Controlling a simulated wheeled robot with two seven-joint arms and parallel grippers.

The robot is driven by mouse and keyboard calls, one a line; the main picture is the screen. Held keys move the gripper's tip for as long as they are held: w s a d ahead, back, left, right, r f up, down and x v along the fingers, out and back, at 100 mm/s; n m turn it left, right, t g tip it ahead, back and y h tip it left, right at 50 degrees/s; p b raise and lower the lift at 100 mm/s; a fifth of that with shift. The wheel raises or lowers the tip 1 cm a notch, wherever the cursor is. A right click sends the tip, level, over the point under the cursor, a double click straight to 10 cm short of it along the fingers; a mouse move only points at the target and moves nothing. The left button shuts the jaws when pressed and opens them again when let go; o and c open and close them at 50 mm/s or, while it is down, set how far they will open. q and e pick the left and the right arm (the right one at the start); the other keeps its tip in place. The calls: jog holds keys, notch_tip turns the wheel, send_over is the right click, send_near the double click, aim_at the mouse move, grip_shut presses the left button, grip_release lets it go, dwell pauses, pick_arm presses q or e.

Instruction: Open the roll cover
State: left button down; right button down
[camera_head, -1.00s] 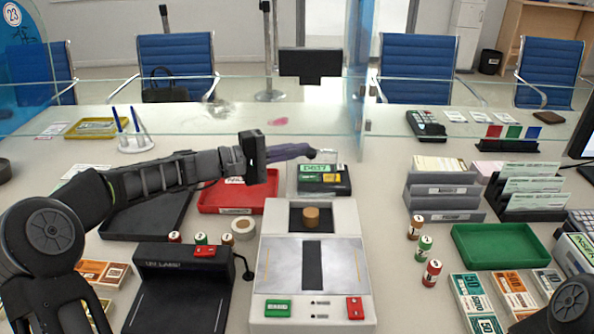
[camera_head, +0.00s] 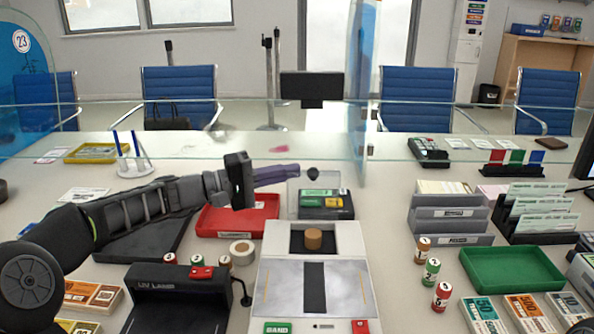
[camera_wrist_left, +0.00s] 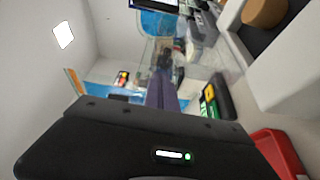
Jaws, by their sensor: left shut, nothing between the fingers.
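The clear roll cover (camera_head: 295,195) stands over a black base (camera_head: 332,212) holding green (camera_head: 318,193) and yellow (camera_head: 334,203) rolls. A round dark knob (camera_head: 313,173) is at its top edge. I cannot tell whether the cover is fully down. My left gripper (camera_head: 297,171) reaches in from the left with its purple fingers shut and empty. The fingertips are just left of the knob; I cannot tell if they touch it. In the left wrist view the fingers (camera_wrist_left: 161,92) point ahead, and the green roll (camera_wrist_left: 209,97) shows to their right. My right gripper is not in view.
A counting machine (camera_head: 355,270) with a brown roll (camera_head: 313,239) stands in front of the cover. A red tray (camera_head: 232,232) lies beneath my left gripper. A glass screen (camera_head: 357,150) rises behind.

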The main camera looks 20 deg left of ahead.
pick_arm(q)
jog(key=v, duration=0.5)
jog(key=shift+s, duration=0.1)
dwell(0.3)
